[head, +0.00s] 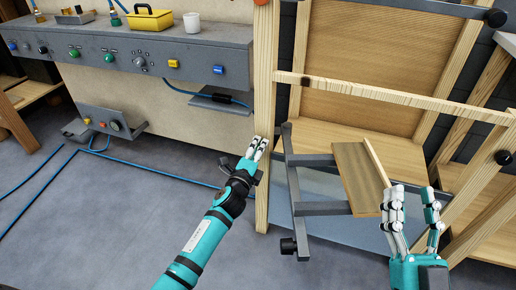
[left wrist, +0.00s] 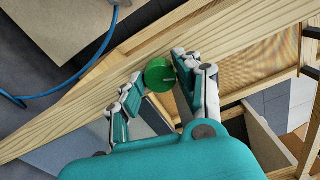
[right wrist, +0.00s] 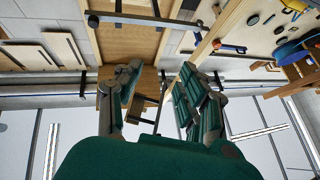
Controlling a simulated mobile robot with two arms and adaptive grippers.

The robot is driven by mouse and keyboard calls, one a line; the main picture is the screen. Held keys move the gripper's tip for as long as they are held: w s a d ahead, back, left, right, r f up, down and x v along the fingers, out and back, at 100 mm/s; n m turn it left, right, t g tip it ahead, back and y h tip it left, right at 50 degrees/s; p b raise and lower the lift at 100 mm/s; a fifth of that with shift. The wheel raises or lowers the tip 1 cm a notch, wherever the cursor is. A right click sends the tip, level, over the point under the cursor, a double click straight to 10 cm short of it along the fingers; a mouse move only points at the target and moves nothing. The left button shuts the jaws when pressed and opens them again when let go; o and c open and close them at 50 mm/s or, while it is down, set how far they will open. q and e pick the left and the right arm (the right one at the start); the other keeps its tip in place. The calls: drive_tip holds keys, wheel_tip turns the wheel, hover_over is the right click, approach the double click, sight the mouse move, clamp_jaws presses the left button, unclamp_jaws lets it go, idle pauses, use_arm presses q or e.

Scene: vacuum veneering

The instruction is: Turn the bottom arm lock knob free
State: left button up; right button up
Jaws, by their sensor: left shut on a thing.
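A round green knob (left wrist: 160,75) sits on a wooden post in the left wrist view, between the fingers of my left gripper (left wrist: 158,88). My left gripper is shut on it. In the head view my left gripper (head: 258,148) is at the left wooden post (head: 262,100), and its fingers hide the knob there. My right gripper (head: 412,208) is open and empty at the lower right of the head view. It also shows open in the right wrist view (right wrist: 158,88).
A grey metal frame (head: 293,190) with a tilted wooden board (head: 358,178) stands right of the post. Black knobs (head: 288,246) (head: 504,157) show on the frame and right post. A control panel (head: 130,52) is at the upper left. Blue hoses (head: 140,172) lie on the floor.

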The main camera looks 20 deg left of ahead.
use_arm(q)
drive_tip(key=shift+n+p, duration=0.55)
drive_tip(key=shift+n, duration=1.95)
use_arm(e)
drive_tip(key=shift+w+d+f+g+h, duration=0.1)
drive_tip(key=shift+w+f+g+h, duration=0.15)
drive_tip(key=shift+f+g, duration=0.4)
drive_tip(key=shift+w+a+f+g+h, duration=0.15)
drive_tip(key=shift+w+f+g, duration=0.25)
drive_tip(key=shift+f, duration=0.5)
drive_tip(key=shift+w+d+f+g+h, duration=0.2)
drive_tip(key=shift+w+f+g, duration=0.1)
drive_tip(key=shift+f+g, duration=0.35)
use_arm(q)
drive_tip(key=shift+f, duration=0.1)
use_arm(e)
drive_tip(key=shift+f, duration=0.15)
use_arm(q)
drive_tip(key=o, duration=1.1)
drive_tip(key=shift+o, duration=0.2)
drive_tip(key=s, duration=1.2)
drive_tip(key=shift+a, duration=0.25)
